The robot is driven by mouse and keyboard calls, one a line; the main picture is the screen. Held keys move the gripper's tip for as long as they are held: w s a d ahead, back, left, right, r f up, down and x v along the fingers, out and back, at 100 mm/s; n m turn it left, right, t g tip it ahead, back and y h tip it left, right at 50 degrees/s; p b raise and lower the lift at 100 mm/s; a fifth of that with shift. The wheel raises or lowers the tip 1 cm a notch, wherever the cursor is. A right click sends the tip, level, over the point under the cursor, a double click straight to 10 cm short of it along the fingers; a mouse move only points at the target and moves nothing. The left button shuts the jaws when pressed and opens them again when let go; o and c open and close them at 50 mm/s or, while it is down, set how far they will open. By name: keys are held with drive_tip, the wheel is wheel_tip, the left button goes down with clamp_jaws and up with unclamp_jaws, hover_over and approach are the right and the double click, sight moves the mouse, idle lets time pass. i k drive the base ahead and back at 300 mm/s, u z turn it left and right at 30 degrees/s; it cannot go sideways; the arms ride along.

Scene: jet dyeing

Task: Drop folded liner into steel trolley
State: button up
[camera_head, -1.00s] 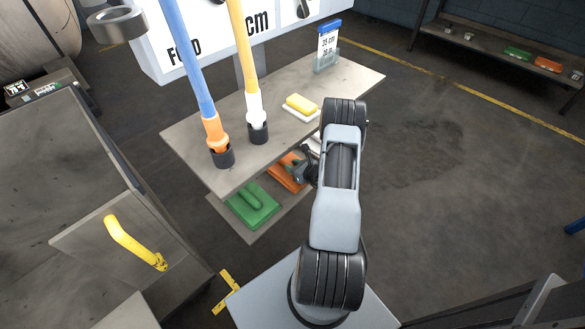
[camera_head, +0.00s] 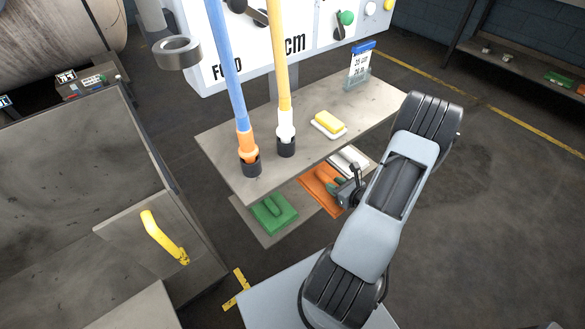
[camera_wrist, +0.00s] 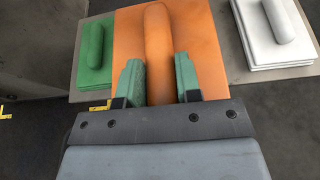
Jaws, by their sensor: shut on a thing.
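An orange folded liner (camera_head: 316,190) with a rounded grip ridge lies at the lower shelf under the table in the head view. It fills the middle of the wrist view (camera_wrist: 205,50). My gripper (camera_wrist: 159,78) is shut on its ridge, with a green fingertip on each side; it also shows in the head view (camera_head: 341,188). Whether the liner is clear of the shelf I cannot tell. A steel trolley (camera_head: 60,185) with a yellow handle (camera_head: 160,235) stands at the left in the head view.
A green folded liner (camera_head: 273,214) and a white one (camera_head: 349,160) flank the orange one. The tabletop (camera_head: 220,140) above carries two upright poles, a yellow sponge (camera_head: 328,121) and a sign (camera_head: 360,68). Open floor (camera_head: 480,220) lies to the right.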

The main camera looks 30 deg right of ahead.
sight(101, 282)
drive_tip(key=z, duration=0.25)
drive_tip(key=k, duration=1.3)
drive_tip(key=u, duration=1.55)
drive_tip(key=i, duration=0.5)
drive_tip(key=u, duration=0.05)
